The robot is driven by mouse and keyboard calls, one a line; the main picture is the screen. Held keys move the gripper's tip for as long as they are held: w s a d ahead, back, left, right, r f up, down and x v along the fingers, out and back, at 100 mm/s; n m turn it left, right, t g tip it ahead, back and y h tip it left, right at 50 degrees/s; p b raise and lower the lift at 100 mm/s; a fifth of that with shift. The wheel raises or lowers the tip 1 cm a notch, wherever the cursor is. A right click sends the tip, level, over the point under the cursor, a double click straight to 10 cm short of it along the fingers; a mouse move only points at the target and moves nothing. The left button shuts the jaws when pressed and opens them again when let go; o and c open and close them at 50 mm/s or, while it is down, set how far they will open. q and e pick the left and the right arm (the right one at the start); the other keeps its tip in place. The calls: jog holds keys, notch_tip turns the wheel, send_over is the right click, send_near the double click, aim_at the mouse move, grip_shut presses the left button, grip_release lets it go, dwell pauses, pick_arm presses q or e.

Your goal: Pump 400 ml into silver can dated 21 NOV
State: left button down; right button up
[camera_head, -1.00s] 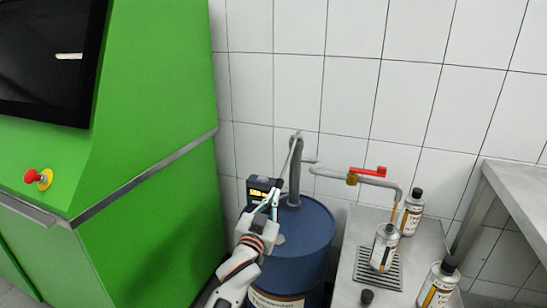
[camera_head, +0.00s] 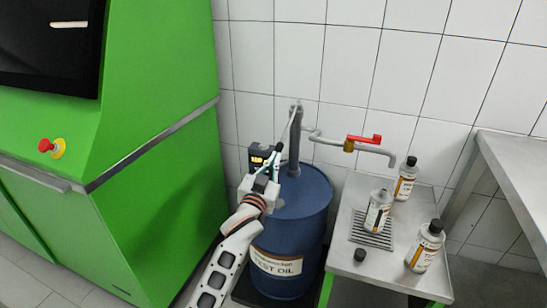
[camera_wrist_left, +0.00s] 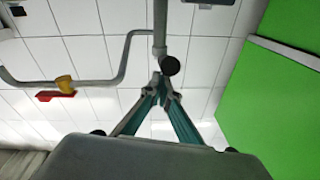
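A blue test-oil barrel (camera_head: 296,205) stands in the middle with a grey hand pump (camera_head: 295,135) on top. Its lever slants down-left to a dark end, seen as a round knob (camera_wrist_left: 169,65) in the wrist view. My left gripper (camera_head: 277,153) is at that end. Its fingertips are close together beside the knob; I cannot tell if they clamp it. A silver can (camera_head: 378,214) without a black cap stands on the grate near the spout. Two silver cans with black caps, a rear one (camera_head: 405,180) and a front one (camera_head: 424,248), stand beside it. Their dates are unreadable.
A spout pipe with a red valve handle (camera_head: 365,139) reaches over the metal stand (camera_head: 350,205). A loose black cap (camera_head: 360,255) lies there. A green cabinet (camera_head: 150,190) is left, a steel table (camera_head: 515,150) right.

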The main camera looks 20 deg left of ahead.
pick_arm(q)
jog(key=s, duration=1)
jog(key=shift+s+d+p, duration=0.15)
jog(key=shift+d+p, duration=0.05)
jog(key=shift+p, duration=0.15)
pick_arm(e)
jog(key=shift+r, duration=0.8)
